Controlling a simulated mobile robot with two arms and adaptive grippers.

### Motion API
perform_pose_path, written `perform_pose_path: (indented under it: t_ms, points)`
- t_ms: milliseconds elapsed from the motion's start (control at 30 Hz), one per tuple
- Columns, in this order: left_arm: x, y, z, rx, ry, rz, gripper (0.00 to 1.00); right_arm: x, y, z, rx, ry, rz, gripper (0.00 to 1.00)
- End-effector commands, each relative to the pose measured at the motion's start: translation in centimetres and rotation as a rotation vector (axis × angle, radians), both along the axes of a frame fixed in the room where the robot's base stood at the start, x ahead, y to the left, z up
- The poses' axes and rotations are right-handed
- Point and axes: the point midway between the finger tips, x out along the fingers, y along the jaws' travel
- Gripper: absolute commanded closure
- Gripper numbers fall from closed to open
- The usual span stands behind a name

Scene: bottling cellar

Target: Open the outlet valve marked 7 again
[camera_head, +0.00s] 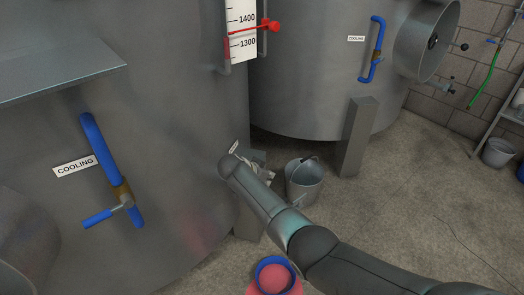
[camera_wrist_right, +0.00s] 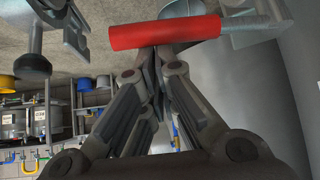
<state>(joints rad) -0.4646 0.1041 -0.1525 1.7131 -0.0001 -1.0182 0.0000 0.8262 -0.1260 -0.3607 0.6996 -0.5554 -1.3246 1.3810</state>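In the right wrist view a valve's red handle (camera_wrist_right: 165,32) lies across the top, with a grey metal valve part (camera_wrist_right: 255,22) at its right end. My right gripper (camera_wrist_right: 155,72) is just below the handle. Its fingers are drawn together, with no object visible between them; I cannot tell if they touch the handle. In the head view my right arm reaches the lower side of the large near tank (camera_head: 190,110). The arm hides most of the gripper and the valve there. A small white label (camera_head: 234,146) is beside it, its marking unreadable. My left gripper is not in view.
A grey bucket (camera_head: 304,182) stands on the floor right of my arm. A blue-rimmed round container with red inside (camera_head: 274,262) is below it. A blue cooling valve (camera_head: 101,150) is on the near tank. A second tank (camera_head: 320,90) stands behind; the floor at right is mostly clear.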

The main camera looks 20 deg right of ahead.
Motion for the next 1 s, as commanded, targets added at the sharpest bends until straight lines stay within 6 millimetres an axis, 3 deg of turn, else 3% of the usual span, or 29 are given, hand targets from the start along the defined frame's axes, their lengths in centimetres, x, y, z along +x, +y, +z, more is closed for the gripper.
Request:
perform_pose_path:
  t_ms: [33,733,1000]
  points:
    - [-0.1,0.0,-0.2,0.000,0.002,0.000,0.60,-0.6,0.6,-0.7,0.009,0.016,0.002,1.00]
    - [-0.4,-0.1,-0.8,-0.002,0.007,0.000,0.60,-0.8,1.0,-0.8,0.009,0.016,0.005,1.00]
    - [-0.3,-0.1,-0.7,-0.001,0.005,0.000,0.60,-1.4,2.2,0.6,0.011,0.012,0.007,1.00]
